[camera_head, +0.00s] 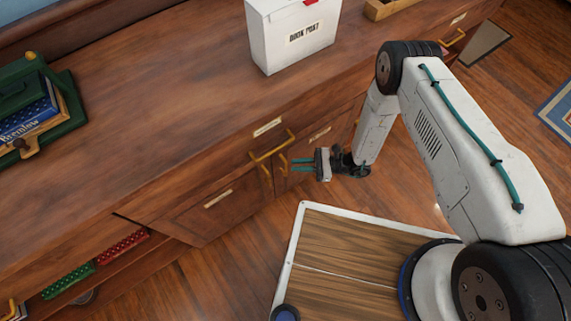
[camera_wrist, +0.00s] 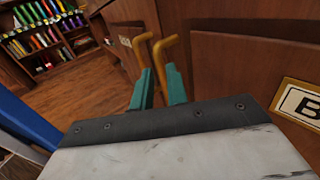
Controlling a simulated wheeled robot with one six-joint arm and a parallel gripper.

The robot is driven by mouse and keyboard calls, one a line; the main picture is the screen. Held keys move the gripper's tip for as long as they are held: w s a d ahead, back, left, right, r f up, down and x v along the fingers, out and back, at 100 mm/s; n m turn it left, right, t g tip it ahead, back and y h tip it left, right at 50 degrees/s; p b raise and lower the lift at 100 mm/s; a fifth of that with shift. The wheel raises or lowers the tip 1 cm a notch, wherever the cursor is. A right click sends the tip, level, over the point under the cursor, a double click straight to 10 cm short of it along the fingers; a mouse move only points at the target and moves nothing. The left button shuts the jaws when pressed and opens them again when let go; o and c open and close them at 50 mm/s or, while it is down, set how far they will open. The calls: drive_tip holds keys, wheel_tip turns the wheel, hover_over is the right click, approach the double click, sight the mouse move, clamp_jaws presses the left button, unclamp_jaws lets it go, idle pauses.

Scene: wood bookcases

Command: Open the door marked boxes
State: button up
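Two upright brass handles stand side by side on neighbouring cabinet doors, the left one (camera_head: 267,174) and the right one (camera_head: 282,165). In the wrist view, the nearer door carries a cream label (camera_wrist: 301,104) that starts with "B"; the rest is cut off. In the head view this door's label (camera_head: 320,135) is too small to read. The left door also has a label (camera_head: 218,198), unreadable. My gripper (camera_head: 293,164) points left at the right handle, its teal fingers apart. In the wrist view the right handle (camera_wrist: 163,52) reaches down between the fingertips (camera_wrist: 160,82); contact is unclear.
A brass drawer pull (camera_head: 272,146) juts out just above the handles. A white box (camera_head: 275,40) and a green book stand (camera_head: 60,110) are on the counter. An open shelf (camera_head: 140,270) is at lower left. Wood floor (camera_head: 235,265) lies clear before the doors.

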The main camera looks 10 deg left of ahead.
sight(286, 166)
drive_tip(key=shift+x, duration=2.4)
drive_tip(key=shift+c, duration=0.2)
clamp_jaws()
